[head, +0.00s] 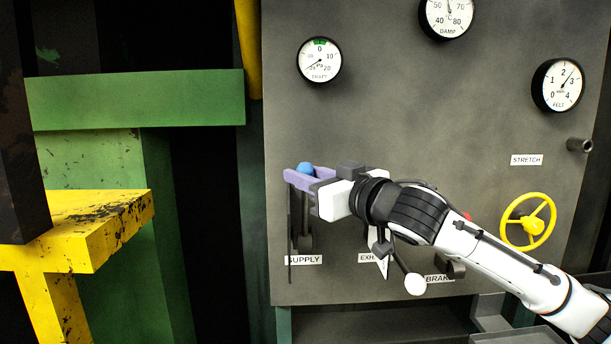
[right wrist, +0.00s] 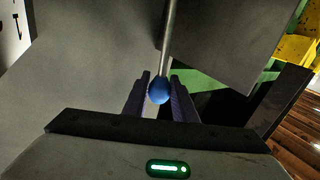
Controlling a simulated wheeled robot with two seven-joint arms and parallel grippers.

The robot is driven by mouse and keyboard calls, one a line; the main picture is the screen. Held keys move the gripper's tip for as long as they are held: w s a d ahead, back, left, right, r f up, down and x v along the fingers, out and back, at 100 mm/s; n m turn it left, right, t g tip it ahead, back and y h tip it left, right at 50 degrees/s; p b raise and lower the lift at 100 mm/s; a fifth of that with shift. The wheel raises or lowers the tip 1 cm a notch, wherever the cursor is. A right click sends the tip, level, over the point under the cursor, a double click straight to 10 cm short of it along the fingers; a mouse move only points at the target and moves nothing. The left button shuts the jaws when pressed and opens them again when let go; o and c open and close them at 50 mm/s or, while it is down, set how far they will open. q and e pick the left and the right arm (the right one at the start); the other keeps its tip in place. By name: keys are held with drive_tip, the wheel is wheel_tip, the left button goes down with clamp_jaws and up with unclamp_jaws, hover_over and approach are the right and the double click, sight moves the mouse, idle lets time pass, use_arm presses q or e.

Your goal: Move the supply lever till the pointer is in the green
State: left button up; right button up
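The supply lever has a blue knob (head: 305,169). Its rod shows in the right wrist view (right wrist: 167,40), with the knob (right wrist: 159,90) at its end. My right gripper (head: 302,178) has its two purple fingers on either side of the knob. They are very close to it; I cannot tell whether they press on it. The SUPPLY label (head: 304,260) is below, by the lever's base. The draft gauge (head: 320,61) is above, with a green band at the top around 0. Its pointer points to the lower left, outside the green. My left gripper is not in view.
A lever with a white knob (head: 415,284) sticks out below my right arm, near the exhaust label. A yellow handwheel (head: 528,221) is at the right of the grey panel. A yellow stand (head: 95,225) and green beam (head: 135,99) are at the left.

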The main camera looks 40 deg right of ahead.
sight(306, 194)
clamp_jaws()
drive_tip(key=shift+s+a+f+b, duration=0.15)
drive_tip(key=shift+f+b, duration=0.15)
drive_tip(key=shift+b, duration=0.3)
drive_tip(key=s+t+b, duration=0.1)
drive_tip(key=b, duration=0.1)
drive_tip(key=s+a+f+n+t+b, duration=0.1)
drive_tip(key=b, duration=0.2)
drive_tip(key=s+a+n+b, duration=0.1)
drive_tip(key=b, duration=0.2)
drive_tip(key=shift+s+f+t, duration=0.2)
drive_tip(key=shift+f+t, duration=0.1)
drive_tip(key=shift+t, duration=0.1)
use_arm(q)
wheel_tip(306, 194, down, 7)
drive_tip(key=b, duration=0.1)
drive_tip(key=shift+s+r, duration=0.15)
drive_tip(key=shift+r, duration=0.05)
use_arm(e)
drive_tip(key=shift+s+a+r+n+t+y, duration=0.2)
drive_tip(key=shift+s+n+t+y, duration=0.1)
drive_tip(key=shift+s+y, duration=0.1)
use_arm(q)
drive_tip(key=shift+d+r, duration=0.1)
use_arm(e)
drive_tip(key=o, duration=0.8)
unclamp_jaws()
drive_tip(key=shift+o, duration=0.2)
